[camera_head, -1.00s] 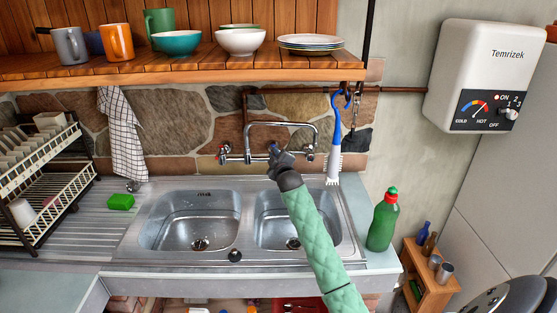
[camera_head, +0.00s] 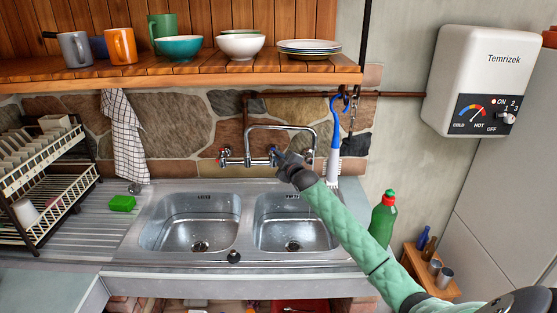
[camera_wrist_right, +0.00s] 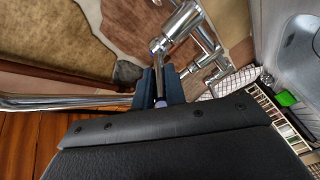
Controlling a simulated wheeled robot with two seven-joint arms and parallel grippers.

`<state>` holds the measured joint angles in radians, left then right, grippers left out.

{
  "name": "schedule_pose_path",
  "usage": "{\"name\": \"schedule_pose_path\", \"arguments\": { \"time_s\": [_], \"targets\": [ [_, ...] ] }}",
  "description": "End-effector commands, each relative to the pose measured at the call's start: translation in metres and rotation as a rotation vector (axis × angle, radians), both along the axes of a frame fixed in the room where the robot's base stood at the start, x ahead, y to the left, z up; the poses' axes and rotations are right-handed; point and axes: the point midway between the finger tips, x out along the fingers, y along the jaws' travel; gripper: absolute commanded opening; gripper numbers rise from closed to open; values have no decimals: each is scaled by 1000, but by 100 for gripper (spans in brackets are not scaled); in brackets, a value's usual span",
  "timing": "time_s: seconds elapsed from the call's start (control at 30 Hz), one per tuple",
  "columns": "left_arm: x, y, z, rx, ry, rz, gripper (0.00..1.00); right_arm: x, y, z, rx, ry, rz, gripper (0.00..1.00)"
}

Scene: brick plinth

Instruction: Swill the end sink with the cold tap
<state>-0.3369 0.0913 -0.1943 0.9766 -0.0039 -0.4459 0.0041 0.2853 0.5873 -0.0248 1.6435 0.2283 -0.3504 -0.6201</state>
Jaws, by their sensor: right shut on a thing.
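The steel sink unit has a left basin (camera_head: 191,222) and a right basin (camera_head: 295,222). The mixer tap on the stone wall has a red-marked handle (camera_head: 224,153) at left and a blue-marked cold handle (camera_head: 273,151) at right. Its arched spout (camera_head: 281,127) reaches over toward the right basin; no running water shows. My right gripper (camera_head: 277,157) is shut on the cold handle. The wrist view shows its dark fingers (camera_wrist_right: 160,82) close around the handle, which is mostly hidden, beside the chrome tap body (camera_wrist_right: 182,26). My left gripper is not in view.
A blue-handled brush (camera_head: 335,135) hangs right of the tap. A green bottle (camera_head: 383,218) stands by my right forearm. A green sponge (camera_head: 122,203) and dish rack (camera_head: 50,190) are at left. A shelf of crockery (camera_head: 200,68) overhangs the back.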

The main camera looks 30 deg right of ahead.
Motion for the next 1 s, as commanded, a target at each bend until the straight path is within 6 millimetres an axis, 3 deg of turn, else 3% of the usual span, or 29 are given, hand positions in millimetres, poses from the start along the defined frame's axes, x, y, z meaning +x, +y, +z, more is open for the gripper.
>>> {"name": "schedule_pose_path", "arguments": {
  "time_s": [0.03, 0.37, 0.83, 0.87, 0.9, 0.97, 1.0],
  "targets": [
    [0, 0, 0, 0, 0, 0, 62, 1, -2, 7, -4, -9, 12, 0],
    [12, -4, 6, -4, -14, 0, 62, -2, -8, 6, -1, -5, 75, 0],
    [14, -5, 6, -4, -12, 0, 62, -3, -10, 4, 3, -1, 87, 0],
    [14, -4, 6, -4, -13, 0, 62, -3, -10, 4, 3, -1, 87, 17],
    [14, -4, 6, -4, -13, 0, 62, -3, -10, 4, 3, -1, 87, 24],
    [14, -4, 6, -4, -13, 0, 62, -3, -10, 3, 3, 0, 87, 34],
    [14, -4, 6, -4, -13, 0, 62, -3, -9, 3, 3, 1, 86, 34]
  ]
}}
